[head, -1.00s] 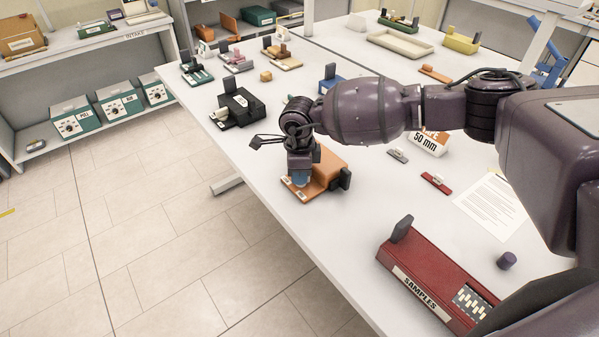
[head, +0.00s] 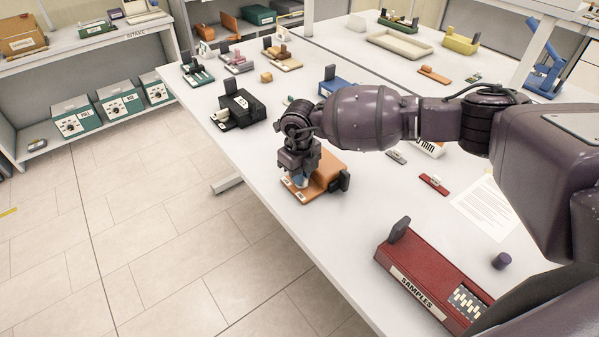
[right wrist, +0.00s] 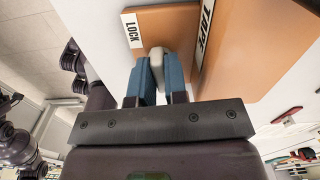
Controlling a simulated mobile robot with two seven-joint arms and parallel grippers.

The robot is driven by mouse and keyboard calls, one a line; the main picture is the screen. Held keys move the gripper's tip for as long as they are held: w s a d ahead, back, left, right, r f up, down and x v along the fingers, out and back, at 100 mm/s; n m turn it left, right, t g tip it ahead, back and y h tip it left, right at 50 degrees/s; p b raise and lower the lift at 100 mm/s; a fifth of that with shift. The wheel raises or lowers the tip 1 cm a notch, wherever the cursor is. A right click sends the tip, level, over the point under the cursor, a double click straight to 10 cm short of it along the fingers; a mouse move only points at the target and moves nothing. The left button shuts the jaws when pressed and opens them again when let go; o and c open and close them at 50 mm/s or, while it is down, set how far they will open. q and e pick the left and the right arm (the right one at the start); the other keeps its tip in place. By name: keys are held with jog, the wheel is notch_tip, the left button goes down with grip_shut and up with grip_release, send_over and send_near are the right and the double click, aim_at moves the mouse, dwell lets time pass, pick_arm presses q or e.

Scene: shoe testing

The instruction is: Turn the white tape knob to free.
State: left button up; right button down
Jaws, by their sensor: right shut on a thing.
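The orange tape device (head: 327,170) sits near the left edge of the white table in the head view. In the right wrist view its orange body (right wrist: 255,50) carries a TAPE label (right wrist: 206,30), and its flat plate carries a LOCK label (right wrist: 132,31). My right gripper (head: 299,183) points down over the plate. In the right wrist view its blue fingers (right wrist: 158,75) are shut on the white knob (right wrist: 156,55), one on each side. The knob's tip shows beyond the fingers, next to the LOCK label; its lower part is hidden. My left gripper is not in view.
A black device (head: 238,108) stands farther back along the table's left edge. A red SAMPLES box (head: 435,262) stands at the front right, near a purple cylinder (head: 502,260) and a paper sheet (head: 487,208). A small red part (head: 434,184) lies to the right.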

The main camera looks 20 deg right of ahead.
jog(key=shift+m, duration=0.6)
jog(key=c, duration=1.1)
grip_release()
jog(key=shift+c, duration=0.2)
notch_tip(320, 180, up, 11)
jog(key=shift+f, duration=0.15)
